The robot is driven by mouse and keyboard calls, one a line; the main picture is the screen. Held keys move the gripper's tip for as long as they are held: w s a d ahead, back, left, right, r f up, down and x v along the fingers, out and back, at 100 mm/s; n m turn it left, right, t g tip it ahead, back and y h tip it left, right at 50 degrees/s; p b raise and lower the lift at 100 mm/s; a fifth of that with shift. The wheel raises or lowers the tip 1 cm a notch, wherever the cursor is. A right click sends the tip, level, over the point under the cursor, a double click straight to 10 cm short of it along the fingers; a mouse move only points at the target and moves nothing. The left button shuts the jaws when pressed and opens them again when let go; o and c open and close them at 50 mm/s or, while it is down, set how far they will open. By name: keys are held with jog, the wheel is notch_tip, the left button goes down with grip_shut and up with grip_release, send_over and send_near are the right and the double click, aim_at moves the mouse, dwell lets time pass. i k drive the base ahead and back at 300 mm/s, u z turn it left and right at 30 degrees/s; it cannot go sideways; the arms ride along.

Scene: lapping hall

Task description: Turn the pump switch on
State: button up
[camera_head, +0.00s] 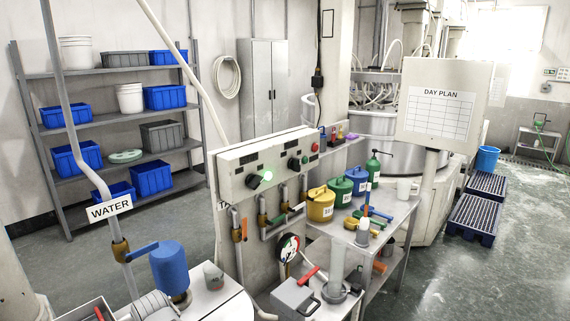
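A pale control panel (272,157) is mounted at the middle of the view. It carries a dark knob (252,181) at its left and another dark knob (294,163) further right. A red round button (315,147) sits near the right end. The labels are too small to read, so I cannot tell which knob is the pump switch or which way each is turned. A blue cylinder (169,267), perhaps the pump motor, stands at the lower left. My gripper is not in view.
Pipes with brass valves (238,232) hang below the panel. A steel bench (385,215) with yellow, green and blue cans stands right of it. A pipe signed WATER (110,208) rises at left. Open floor (480,285) lies right.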

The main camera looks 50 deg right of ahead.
aim_at(294, 163)
jog(key=u, duration=0.15)
jog(key=k, duration=1.35)
jog(key=z, duration=0.8)
jog(key=i, duration=1)
jog(key=u, duration=0.05)
